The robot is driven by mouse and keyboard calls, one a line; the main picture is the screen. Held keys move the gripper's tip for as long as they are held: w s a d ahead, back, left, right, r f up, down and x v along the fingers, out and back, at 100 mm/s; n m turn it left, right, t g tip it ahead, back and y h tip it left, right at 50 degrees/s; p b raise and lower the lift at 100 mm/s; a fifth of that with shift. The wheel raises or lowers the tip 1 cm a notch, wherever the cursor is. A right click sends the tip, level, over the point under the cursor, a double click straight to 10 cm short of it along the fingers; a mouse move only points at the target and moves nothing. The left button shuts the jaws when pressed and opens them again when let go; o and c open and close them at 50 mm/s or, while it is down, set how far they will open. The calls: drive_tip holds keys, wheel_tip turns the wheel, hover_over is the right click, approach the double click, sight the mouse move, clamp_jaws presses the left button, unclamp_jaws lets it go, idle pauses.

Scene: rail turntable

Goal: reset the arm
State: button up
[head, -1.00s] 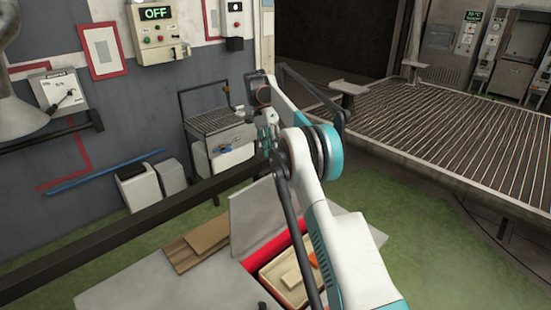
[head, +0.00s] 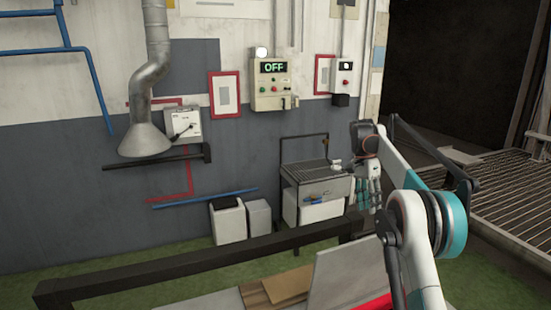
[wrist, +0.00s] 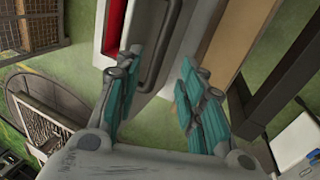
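My arm shows at the right of the head view, bent, with white links and teal joint covers. My gripper (head: 366,192) hangs at its end, in front of the wire-topped bench by the wall. In the wrist view my gripper (wrist: 158,62) has its two teal-padded fingers spread apart with nothing between them. Below them show a grey surface with a handle (wrist: 158,45) and green floor.
A control box (head: 272,84) reading OFF hangs on the wall. A dark rail (head: 190,262) crosses the front. A wire-topped bench (head: 315,172) and white bins (head: 228,220) stand by the wall. A slatted platform (head: 515,195) lies at the right.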

drive_tip(key=s+a+r+n+t+b, duration=0.3)
drive_tip(key=s+a+r+n, duration=0.15)
drive_tip(key=s+r, duration=0.3)
drive_tip(key=s+a+r+n+t+b, duration=0.1)
drive_tip(key=s+a+n+t+b, duration=0.3)
drive_tip(key=s, duration=0.8)
drive_tip(key=s+a+f+n+t+b, duration=0.1)
drive_tip(key=s+a+f+n+b, duration=0.1)
drive_tip(key=s+f, duration=0.6)
drive_tip(key=s+a+f+n+t+y+b, duration=0.1)
drive_tip(key=s+a+f, duration=0.4)
drive_tip(key=s, duration=1.1)
wheel_tip(320, 180, down, 4)
drive_tip(key=shift+s+r+n+t+b, duration=0.2)
drive_tip(key=shift+n+t+b, duration=0.25)
drive_tip(key=shift+n+t, duration=0.5)
